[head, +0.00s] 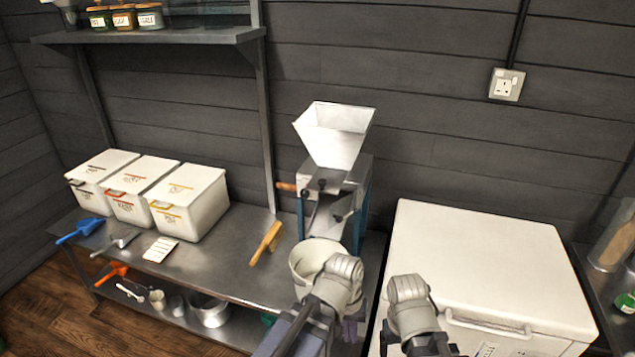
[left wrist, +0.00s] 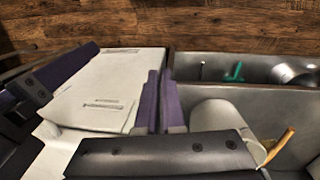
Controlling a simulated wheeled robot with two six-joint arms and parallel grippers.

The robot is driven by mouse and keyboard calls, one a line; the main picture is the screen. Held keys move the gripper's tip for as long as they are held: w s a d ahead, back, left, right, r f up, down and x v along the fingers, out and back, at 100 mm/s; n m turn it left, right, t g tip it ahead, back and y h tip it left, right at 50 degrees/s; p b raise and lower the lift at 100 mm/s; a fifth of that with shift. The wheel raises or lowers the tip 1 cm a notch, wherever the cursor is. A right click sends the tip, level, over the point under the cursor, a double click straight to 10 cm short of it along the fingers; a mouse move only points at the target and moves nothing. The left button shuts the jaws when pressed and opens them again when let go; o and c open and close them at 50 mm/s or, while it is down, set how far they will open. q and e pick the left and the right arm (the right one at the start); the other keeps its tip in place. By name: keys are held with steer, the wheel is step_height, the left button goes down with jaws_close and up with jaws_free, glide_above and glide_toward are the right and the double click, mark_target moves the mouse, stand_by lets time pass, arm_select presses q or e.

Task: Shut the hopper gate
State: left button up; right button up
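The mill's white hopper (head: 334,135) is a flared funnel on top of a grey mill body (head: 352,172) with blue legs, on the steel bench. A wooden handle (head: 286,187) sticks out left just below the hopper; I cannot tell whether it belongs to the gate, or how far the gate is open. A white bucket (head: 306,258) stands below the mill; it also shows in the left wrist view (left wrist: 212,116). My left gripper (head: 350,327) is low beside the bucket, its purple fingers (left wrist: 158,85) together and empty. My right gripper (left wrist: 70,78) shows partly, left in the wrist view.
A white chest (head: 480,255) stands right of the bench (head: 205,272). Lidded white bins (head: 190,200), scoops and a wooden-handled brush (head: 266,243) lie left of the mill. A shelf (head: 150,37) with jars hangs above. A metal pot (head: 209,312) sits on the lower shelf.

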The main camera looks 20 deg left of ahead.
arm_select(q)
steer(key=w+r+n+h, duration=0.1)
steer(key=n, duration=0.1)
steer(key=w+a+r+n+t+h, duration=0.1)
steer(key=w+n, duration=0.1)
steer(key=w+a+r+n+h+p, duration=0.1)
steer(key=w+n, duration=0.1)
steer(key=n, duration=0.1)
steer(key=shift+w+a+r+t+h, duration=0.1)
steer(key=shift+r+t+h, duration=0.2)
steer(key=shift+r, duration=0.1)
jaws_close()
steer(key=w+a+r+n+t+h+p, duration=0.1)
steer(key=w+a+r+n+t+p, duration=0.1)
steer(key=w+a+r+n+t, duration=0.65)
steer(key=w+a+r+n+t+h+p, duration=0.1)
steer(key=w+a+r+n+t+h, duration=0.2)
steer(key=a+r+n, duration=1)
steer(key=n+y+b, duration=0.1)
steer(key=b, duration=0.1)
glide_toward(317, 185)
steer(key=shift+t, duration=0.45)
steer(key=w+d, duration=0.2)
steer(key=d, duration=0.3)
steer(key=shift+w+r, duration=0.4)
steer(key=w, duration=0.5)
steer(key=shift+w, duration=0.2)
steer(key=shift+s+r, duration=0.1)
steer(key=shift+s, duration=0.05)
